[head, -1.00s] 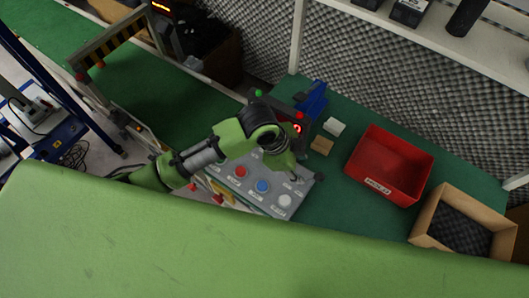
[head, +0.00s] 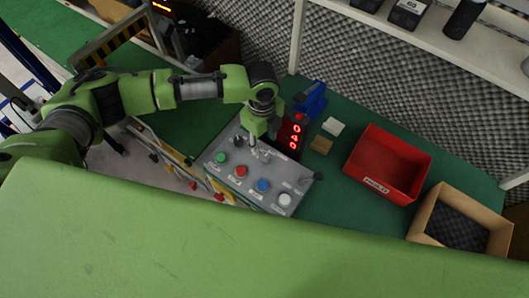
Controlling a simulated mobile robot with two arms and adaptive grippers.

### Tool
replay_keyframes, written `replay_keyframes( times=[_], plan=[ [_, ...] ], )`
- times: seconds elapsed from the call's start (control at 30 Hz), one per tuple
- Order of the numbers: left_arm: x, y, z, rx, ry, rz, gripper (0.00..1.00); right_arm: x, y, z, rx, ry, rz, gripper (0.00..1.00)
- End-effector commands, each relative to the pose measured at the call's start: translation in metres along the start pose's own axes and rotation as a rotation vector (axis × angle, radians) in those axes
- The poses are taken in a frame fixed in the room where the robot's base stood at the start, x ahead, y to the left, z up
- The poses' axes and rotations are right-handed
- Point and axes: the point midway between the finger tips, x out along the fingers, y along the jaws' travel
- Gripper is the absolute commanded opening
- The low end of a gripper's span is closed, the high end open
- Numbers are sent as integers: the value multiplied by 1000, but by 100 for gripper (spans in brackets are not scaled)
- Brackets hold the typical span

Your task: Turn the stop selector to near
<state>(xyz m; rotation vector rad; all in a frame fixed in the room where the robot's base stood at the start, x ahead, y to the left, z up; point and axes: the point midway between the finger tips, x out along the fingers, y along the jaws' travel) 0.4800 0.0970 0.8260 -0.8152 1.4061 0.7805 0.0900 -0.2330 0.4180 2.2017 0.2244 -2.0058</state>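The grey control panel (head: 228,183) lies on the green bench, with green (head: 221,158), red (head: 241,171), blue (head: 263,185) and white (head: 285,199) buttons. A dark knob (head: 238,141) is at its back left and another dark knob (head: 317,176) at its right end. Their labels are too small to read, so I cannot tell which is the stop selector. My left gripper (head: 254,150) points down over the panel's back part, between these knobs; it hides what is beneath. Its fingers are too small to tell open from shut. My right gripper is not in view.
A display with red digits (head: 295,131) stands behind the panel, beside a blue object (head: 311,99). A red bin (head: 364,178) and an open cardboard box (head: 418,222) are to the right. A shelf (head: 430,40) runs above.

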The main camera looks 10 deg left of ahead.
Motion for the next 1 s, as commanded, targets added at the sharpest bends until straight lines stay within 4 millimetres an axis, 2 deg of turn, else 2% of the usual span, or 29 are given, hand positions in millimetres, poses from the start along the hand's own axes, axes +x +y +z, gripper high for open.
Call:
replay_keyframes(
  times=[0.2, 0.4, 0.6, 0.87, 0.9, 1.0],
  plan=[
    [48, 1, -1, -1, 0, 3, 40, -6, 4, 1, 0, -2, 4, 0],
    [78, 0, -1, 0, 1, 1, 40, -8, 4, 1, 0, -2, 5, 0],
    [91, 0, -1, 1, 0, 0, 40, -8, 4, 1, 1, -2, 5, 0],
    [92, 0, -1, 1, 0, -1, 40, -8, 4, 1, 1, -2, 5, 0],
    [92, 0, -1, 1, 0, -1, 37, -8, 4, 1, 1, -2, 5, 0],
    [92, 0, -1, 1, 0, -1, 11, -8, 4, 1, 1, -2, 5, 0]
  ],
)
